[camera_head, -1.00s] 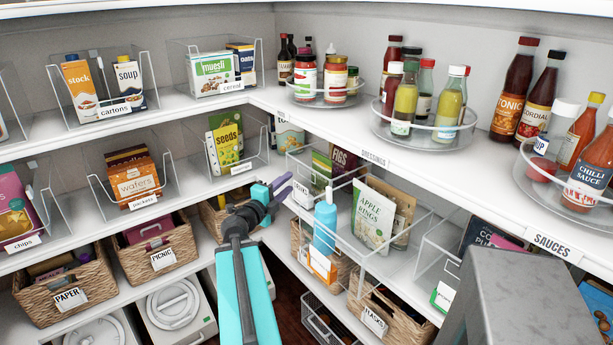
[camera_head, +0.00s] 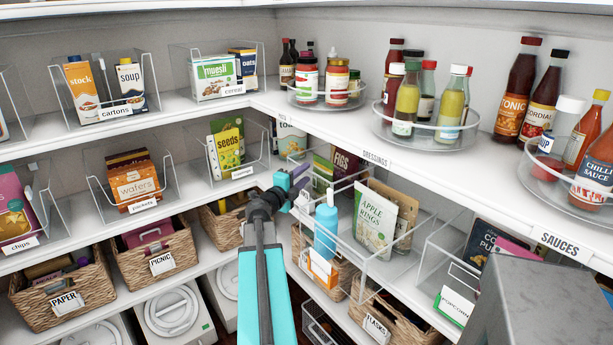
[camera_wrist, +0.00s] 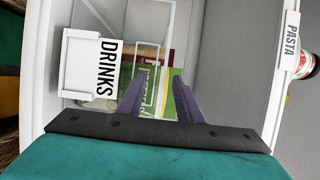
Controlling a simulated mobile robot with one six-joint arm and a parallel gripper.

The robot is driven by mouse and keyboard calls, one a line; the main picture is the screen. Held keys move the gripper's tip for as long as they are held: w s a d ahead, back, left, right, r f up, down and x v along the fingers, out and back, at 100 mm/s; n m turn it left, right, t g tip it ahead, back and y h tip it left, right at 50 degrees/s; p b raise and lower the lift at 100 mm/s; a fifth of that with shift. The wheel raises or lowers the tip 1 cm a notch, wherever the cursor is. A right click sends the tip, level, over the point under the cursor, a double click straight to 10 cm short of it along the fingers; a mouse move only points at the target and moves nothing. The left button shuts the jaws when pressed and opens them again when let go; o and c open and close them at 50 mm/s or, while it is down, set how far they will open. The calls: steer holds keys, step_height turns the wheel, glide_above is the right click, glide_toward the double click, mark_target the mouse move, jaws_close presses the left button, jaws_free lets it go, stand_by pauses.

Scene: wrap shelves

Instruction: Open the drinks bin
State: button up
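The drinks bin is a clear-walled bin with a white DRINKS label (camera_wrist: 107,65), seen close up and turned sideways in the wrist view. A green packet (camera_wrist: 108,104) shows through or behind its wall. In the head view, the white label (camera_head: 303,201) by the shelf corner seems to belong to this bin, but its text is too small to read. My gripper (camera_head: 297,178) is in front of that corner. In the wrist view its two purple fingers (camera_wrist: 158,86) are apart with nothing held between them. I cannot tell whether they touch the bin.
A blue bottle (camera_head: 326,232) stands just right of my gripper, beside the clear bin with apple rings (camera_head: 375,222). The upper shelf edge with a PASTA label (camera_wrist: 291,38) is close on the right in the wrist view. Wicker baskets (camera_head: 160,275) sit below.

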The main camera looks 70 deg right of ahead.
steer(key=shift+d, duration=0.35)
jaws_close()
